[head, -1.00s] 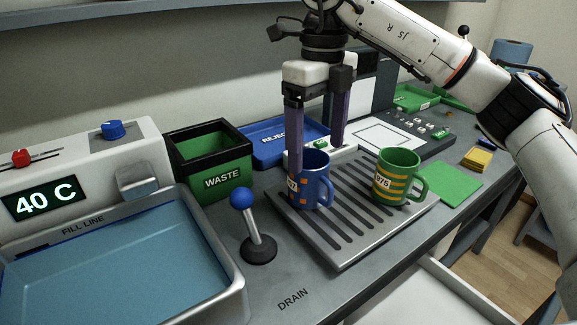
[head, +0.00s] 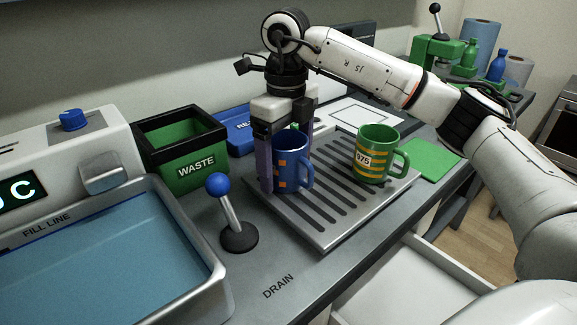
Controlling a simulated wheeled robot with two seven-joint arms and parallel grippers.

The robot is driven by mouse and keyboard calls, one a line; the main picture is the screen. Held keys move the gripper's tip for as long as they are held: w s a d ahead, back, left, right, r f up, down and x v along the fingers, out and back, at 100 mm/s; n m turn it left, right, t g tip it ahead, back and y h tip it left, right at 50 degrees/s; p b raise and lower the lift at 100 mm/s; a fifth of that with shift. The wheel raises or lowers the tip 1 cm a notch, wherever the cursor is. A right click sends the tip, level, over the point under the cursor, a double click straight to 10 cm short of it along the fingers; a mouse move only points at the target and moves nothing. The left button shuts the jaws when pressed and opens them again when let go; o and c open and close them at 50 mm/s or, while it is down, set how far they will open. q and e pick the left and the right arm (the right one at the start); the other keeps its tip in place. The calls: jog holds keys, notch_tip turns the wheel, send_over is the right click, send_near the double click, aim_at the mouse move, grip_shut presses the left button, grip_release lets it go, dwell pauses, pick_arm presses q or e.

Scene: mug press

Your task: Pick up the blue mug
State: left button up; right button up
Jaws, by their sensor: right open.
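The blue mug (head: 289,163) with orange squares stands upright on the slotted drain rack, its handle to the right. My right gripper (head: 283,163) is open and points straight down at it. One purple finger is at the mug's left side. The other finger goes down behind the mug's far rim, and its tip is hidden. I cannot tell whether either finger touches the mug. My left gripper is not in view.
A green mug (head: 374,158) with yellow bands and a "975" label stands close on the right of the rack (head: 331,231). A blue-knobbed lever (head: 228,212) stands at the front left. The waste bin (head: 191,178) and water basin (head: 201,252) are further left.

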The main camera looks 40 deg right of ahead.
jog(key=c, duration=1.3)
jog(key=shift+c, duration=0.4)
jog(key=shift+r, duration=0.1)
